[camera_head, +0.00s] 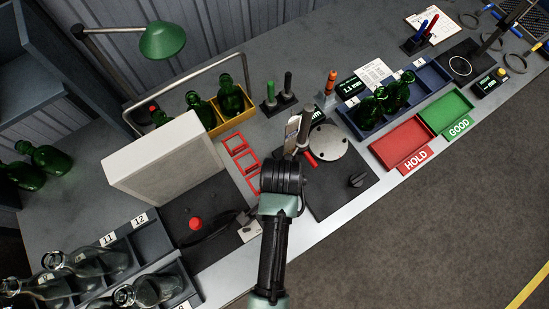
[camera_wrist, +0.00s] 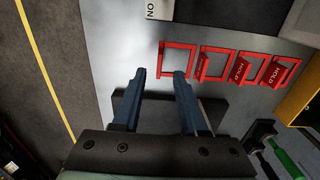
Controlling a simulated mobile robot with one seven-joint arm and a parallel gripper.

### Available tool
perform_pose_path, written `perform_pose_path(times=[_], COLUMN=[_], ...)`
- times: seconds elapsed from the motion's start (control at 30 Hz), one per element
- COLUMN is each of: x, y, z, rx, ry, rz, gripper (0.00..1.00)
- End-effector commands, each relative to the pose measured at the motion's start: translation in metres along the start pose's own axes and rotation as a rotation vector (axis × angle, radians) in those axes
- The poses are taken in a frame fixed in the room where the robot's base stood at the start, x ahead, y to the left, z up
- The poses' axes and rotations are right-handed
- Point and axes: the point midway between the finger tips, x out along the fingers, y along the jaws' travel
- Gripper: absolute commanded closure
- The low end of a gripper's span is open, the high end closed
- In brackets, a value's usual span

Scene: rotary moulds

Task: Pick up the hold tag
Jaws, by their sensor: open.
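Several red square frames stand in a row on the grey bench in the wrist view. In the head view the frames (camera_head: 235,144) show left of my wrist, which hides the fingers.
A round metal turntable (camera_head: 326,143) is right of my wrist. The white box (camera_head: 160,160) and the yellow bottle crate (camera_head: 236,119) stand near the frames. A red HOLD tray (camera_head: 401,142) and a green GOOD tray (camera_head: 446,111) lie farther right.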

Motion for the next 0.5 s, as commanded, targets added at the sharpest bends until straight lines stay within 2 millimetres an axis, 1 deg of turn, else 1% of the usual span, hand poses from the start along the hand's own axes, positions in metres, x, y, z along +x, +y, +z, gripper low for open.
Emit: perform_pose_path(times=[0.17, 0.4, 0.5], x=[0.011, 0.042, 0.050], y=[0.001, 0.003, 0.003], z=[0.001, 0.000, 0.000], rx=[0.000, 0.000, 0.000], ry=[-0.002, -0.002, -0.001], rz=[0.002, 0.002, 0.001], gripper=[0.57, 0.57, 0.57])
